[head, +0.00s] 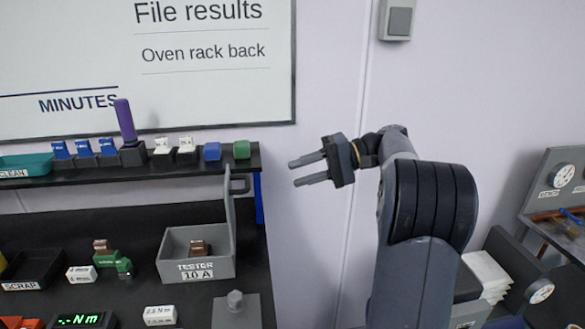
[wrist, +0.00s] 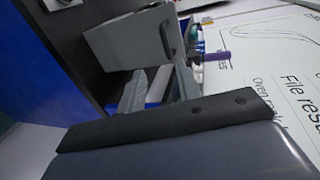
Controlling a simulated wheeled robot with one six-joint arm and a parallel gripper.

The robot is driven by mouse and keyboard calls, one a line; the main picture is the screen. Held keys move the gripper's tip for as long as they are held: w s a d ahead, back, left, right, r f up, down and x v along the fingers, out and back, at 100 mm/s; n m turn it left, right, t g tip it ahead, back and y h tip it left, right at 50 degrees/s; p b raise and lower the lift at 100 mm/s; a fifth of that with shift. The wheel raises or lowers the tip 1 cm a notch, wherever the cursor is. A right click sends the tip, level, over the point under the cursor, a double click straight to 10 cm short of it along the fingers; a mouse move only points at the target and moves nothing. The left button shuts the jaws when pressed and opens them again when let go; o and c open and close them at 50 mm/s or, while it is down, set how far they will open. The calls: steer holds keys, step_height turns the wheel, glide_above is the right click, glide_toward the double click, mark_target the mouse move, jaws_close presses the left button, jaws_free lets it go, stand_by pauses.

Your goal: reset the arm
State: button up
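My gripper (head: 308,169) is raised in front of the pale wall, to the right of the bench and shelf in the head view. Its two fingers point left and stand apart, with nothing between them. In the wrist view, the fingers reach up from the dark gripper body, and no held object shows between them. My arm bends down from the gripper toward the lower right of the head view.
A grey tester box (head: 168,268) with its lid up stands on the dark bench. The shelf (head: 215,168) holds blue, white and green blocks and a purple-handled tool (head: 125,120). A scrap tray (head: 35,268) is at left. A bench with gauges stands at right.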

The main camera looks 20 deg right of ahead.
steer(key=p+x, duration=0.1)
steer(key=x, duration=1)
steer(key=shift+r+p, duration=0.3)
steer(key=shift+p, duration=0.1)
steer(key=shift+a, duration=0.1)
